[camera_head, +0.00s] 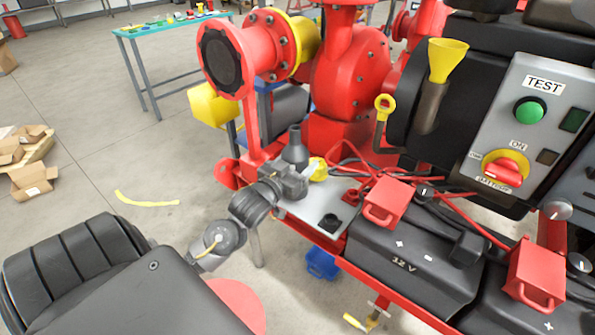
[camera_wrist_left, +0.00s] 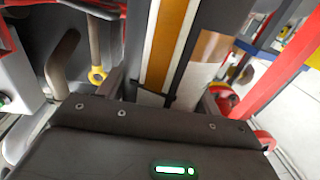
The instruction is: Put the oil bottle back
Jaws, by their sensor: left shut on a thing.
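The dark grey oil bottle (camera_head: 295,149) stands about upright at the left end of a grey plate (camera_head: 322,205) on the red skid. Its narrow neck points up. My left gripper (camera_head: 291,181) is shut on its body. In the left wrist view the bottle (camera_wrist_left: 176,45) fills the space between the fingers of my gripper (camera_wrist_left: 163,97), showing an orange and white label. The bottle's base is hidden behind the gripper, so I cannot tell whether it touches the plate. My right gripper is not in view.
A yellow piece (camera_head: 318,168) and red cables lie just right of the bottle. A small black part (camera_head: 328,223) sits on the plate. Red-capped batteries (camera_head: 405,255) and a control panel (camera_head: 530,125) stand to the right. A red pump flange (camera_head: 225,58) overhangs at the upper left.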

